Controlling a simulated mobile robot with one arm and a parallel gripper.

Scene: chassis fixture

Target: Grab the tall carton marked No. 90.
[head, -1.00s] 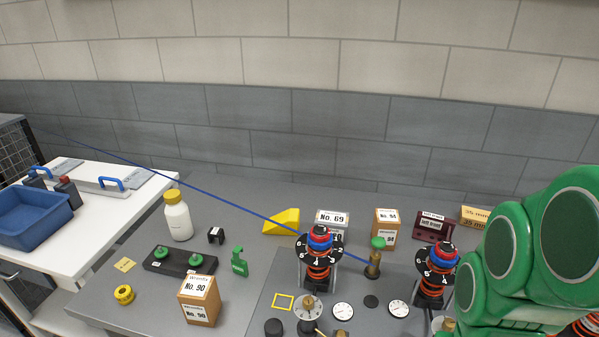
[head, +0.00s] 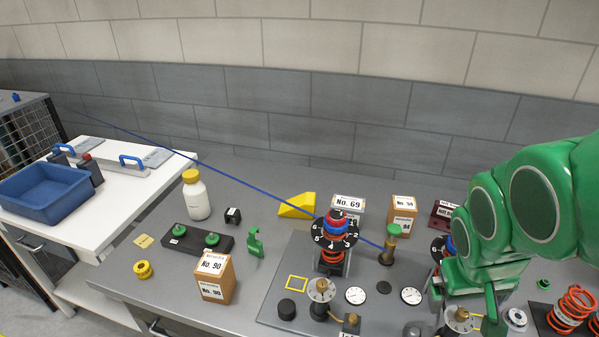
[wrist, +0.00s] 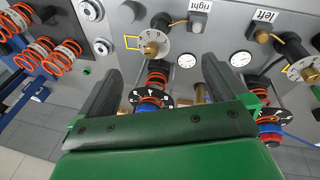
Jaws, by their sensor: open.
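The tall tan carton marked No. 90 (head: 229,284) stands upright on the grey bench, left of centre in the head view, with white labels on its top and front. It is not visible in the wrist view. My gripper (wrist: 160,72) is open and empty in the wrist view, its two dark fingers spread above the fixture panel with dials and springs. In the head view my green arm is at the right, well away from the carton.
A black tray with green knobs (head: 197,238) sits just behind the carton and a green bracket (head: 255,243) to its right. A yellow ring (head: 143,270) lies to its left. A spring post (head: 334,240), carton No. 69 (head: 348,206) and another carton (head: 403,215) stand towards my arm.

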